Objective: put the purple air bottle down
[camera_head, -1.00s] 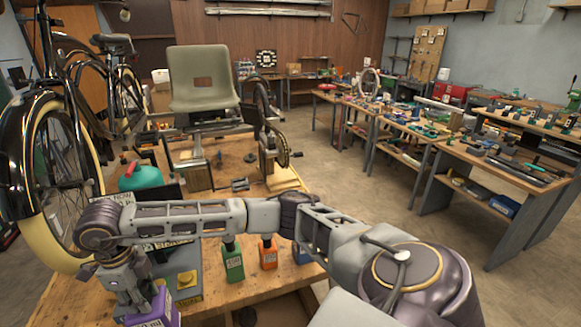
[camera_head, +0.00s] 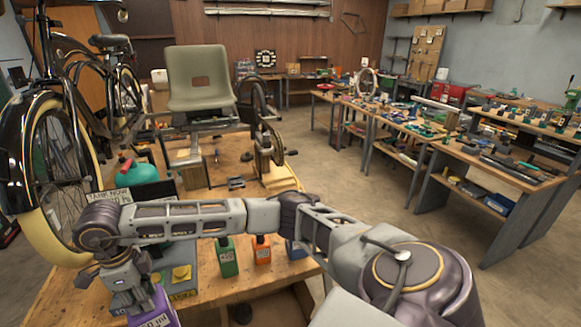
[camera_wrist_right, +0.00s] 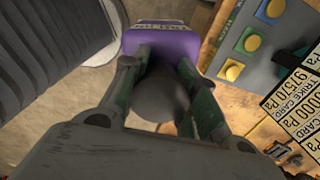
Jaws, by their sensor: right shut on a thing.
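The purple air bottle (camera_head: 162,312) is at the bottom left of the head view, cut off by the picture's lower edge. My right gripper (camera_head: 138,300) is shut on it. In the right wrist view the purple bottle (camera_wrist_right: 162,43) sits between the two fingers of my right gripper (camera_wrist_right: 164,75), at the top of the picture. Its label is too small to read fully. I cannot tell whether its base touches anything. My left gripper is not in view.
A green bottle (camera_head: 228,260), an orange bottle (camera_head: 262,252) and a partly hidden blue bottle (camera_head: 296,250) stand on the wooden bench (camera_head: 225,290). A grey panel with coloured buttons (camera_wrist_right: 258,40) lies right of the purple bottle in the wrist view. A bicycle (camera_head: 60,150) stands at left.

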